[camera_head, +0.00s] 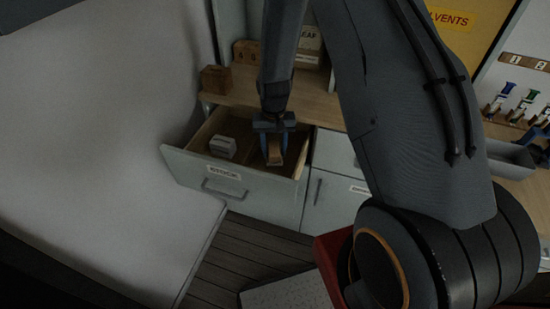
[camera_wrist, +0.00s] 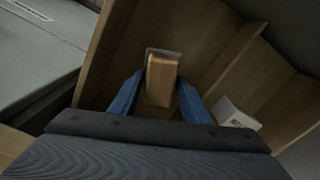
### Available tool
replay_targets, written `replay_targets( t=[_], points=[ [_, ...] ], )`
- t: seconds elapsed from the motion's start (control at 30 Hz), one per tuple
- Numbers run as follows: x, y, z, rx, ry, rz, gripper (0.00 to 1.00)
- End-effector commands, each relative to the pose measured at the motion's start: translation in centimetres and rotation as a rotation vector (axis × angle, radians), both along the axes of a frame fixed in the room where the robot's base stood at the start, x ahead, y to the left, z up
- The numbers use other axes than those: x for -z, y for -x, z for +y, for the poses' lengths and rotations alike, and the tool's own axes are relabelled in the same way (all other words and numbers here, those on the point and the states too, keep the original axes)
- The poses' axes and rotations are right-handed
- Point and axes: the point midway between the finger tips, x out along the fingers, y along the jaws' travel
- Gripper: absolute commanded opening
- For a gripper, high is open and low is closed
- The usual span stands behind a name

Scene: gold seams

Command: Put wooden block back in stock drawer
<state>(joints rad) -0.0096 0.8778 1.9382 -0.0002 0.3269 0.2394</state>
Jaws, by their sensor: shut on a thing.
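The stock drawer (camera_head: 240,185) is pulled open, with a label on its pale front; its wooden inside also shows in the wrist view (camera_wrist: 205,45). My gripper (camera_head: 274,150) points down into the right part of the drawer. It is shut on the wooden block (camera_head: 274,155), which sits between the blue fingers in the wrist view (camera_wrist: 161,82). I cannot tell whether the block touches the drawer floor. A thin grey edge shows at the block's far end in the wrist view.
A small white box (camera_head: 223,147) lies in the left part of the drawer, also seen in the wrist view (camera_wrist: 236,113). A brown wooden box (camera_head: 215,79) stands on the counter (camera_head: 250,88) behind. A large white surface (camera_head: 100,140) lies left. A red thing (camera_head: 333,262) stands at front right.

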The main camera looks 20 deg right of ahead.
Motion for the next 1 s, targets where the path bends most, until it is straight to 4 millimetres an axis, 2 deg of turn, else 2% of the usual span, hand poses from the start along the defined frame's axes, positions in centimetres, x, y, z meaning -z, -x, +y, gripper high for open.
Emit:
replay_targets(
  t=[0.23, 0.5, 0.93, 0.97, 1.0],
  points=[
    [1.7, 0.0, -0.1, 0.002, 0.0, 0.0, 0.25],
    [4.7, 0.0, -0.3, 0.004, 0.0, 0.0, 0.25],
    [5.4, 0.0, -0.3, 0.005, 0.0, -0.002, 0.25],
    [5.4, 0.0, -0.3, 0.005, 0.0, -0.002, 0.47],
    [5.4, 0.0, -0.3, 0.005, 0.0, -0.002, 0.54]
  ],
)
